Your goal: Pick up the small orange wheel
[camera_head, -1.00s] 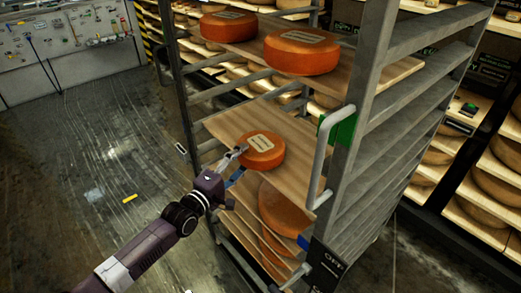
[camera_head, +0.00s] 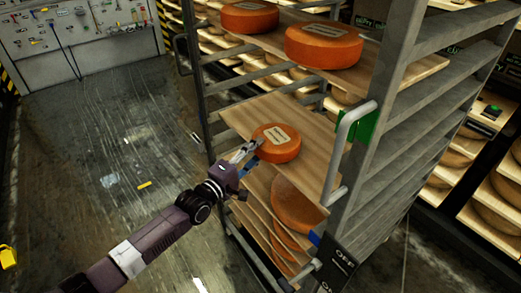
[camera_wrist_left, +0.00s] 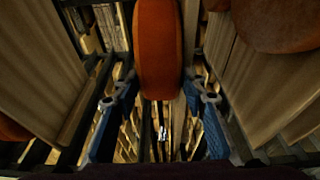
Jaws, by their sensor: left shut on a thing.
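The small orange wheel (camera_head: 283,154), with a pale label on top, is at the front of the middle wooden shelf (camera_head: 312,171) in the head view. I cannot tell whether it rests on the board or is slightly raised. My left gripper (camera_head: 246,154) reaches it from the front left and is shut on its near edge. In the left wrist view, the wheel (camera_wrist_left: 158,50) shows edge-on between the blue fingers of the left gripper (camera_wrist_left: 158,98). My right gripper is not in view.
Two larger orange wheels (camera_head: 322,48) (camera_head: 249,16) stand on the upper shelf. More large wheels (camera_head: 296,205) sit below. The metal rack's upright (camera_head: 385,90) and curved handle (camera_head: 341,150) are right of the small wheel. Open floor (camera_head: 130,130) lies to the left.

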